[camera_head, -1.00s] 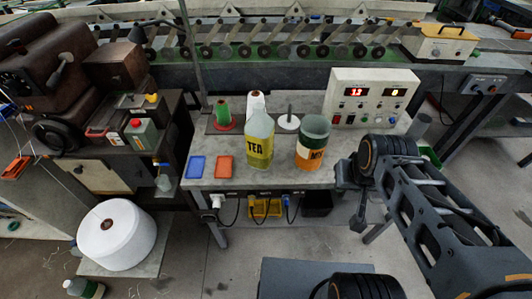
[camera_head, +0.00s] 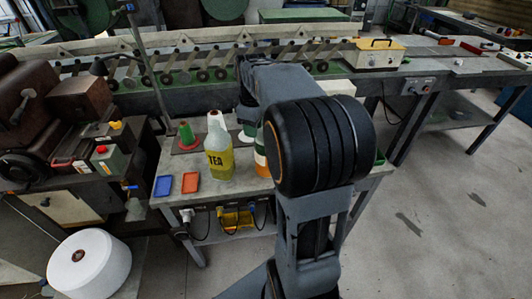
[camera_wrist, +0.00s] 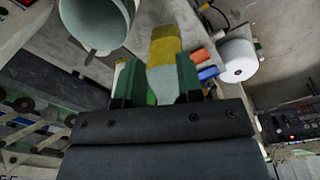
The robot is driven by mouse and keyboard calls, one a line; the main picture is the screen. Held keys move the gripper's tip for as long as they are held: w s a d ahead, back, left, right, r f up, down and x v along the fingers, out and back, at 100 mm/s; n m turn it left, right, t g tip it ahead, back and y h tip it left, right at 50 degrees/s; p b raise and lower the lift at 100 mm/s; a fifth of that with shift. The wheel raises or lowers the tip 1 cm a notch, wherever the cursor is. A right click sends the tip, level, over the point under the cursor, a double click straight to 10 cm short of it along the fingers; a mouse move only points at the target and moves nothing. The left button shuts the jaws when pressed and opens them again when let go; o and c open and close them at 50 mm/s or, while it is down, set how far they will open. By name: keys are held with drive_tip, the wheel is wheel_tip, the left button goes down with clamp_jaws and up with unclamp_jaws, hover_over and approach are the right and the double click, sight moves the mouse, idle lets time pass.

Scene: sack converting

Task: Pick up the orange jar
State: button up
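The orange jar (camera_head: 260,158) stands on the grey workbench, with a pale green upper part and an orange band. My arm hides most of it in the head view. In the wrist view, what looks like its open round mouth (camera_wrist: 97,28) shows at the upper left, outside my fingers. My gripper (camera_wrist: 157,72) is open, with its two green fingers apart and nothing held. The yellow-labelled TEA bottle (camera_head: 218,160) stands left of the jar; its yellow part (camera_wrist: 165,45) shows beyond the gap between my fingers. My gripper is mostly hidden in the head view.
A blue tray (camera_head: 162,186) and a red-orange tray (camera_head: 190,183) lie at the bench's left front. A conveyor with rollers runs behind the bench. A large white roll (camera_head: 88,265) is at the lower left.

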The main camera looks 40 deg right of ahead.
drive_tip(key=d+f, duration=0.1)
drive_tip(key=f, duration=0.1)
drive_tip(key=w+d+f+n, duration=0.1)
drive_tip(key=d+f, duration=0.1)
drive_tip(key=f, duration=0.1)
drive_tip(key=w+d+f+n, duration=0.1)
drive_tip(key=d+f, duration=0.1)
drive_tip(key=shift+w+d+f+g+p, duration=0.1)
drive_tip(key=shift+d+f+g+p, duration=0.1)
drive_tip(key=shift+g+p, duration=0.15)
wheel_tip(320, 180, down, 6)
drive_tip(key=shift+f+p, duration=0.25)
drive_tip(key=shift+p, duration=0.2)
drive_tip(key=shift+d, duration=0.1)
clamp_jaws()
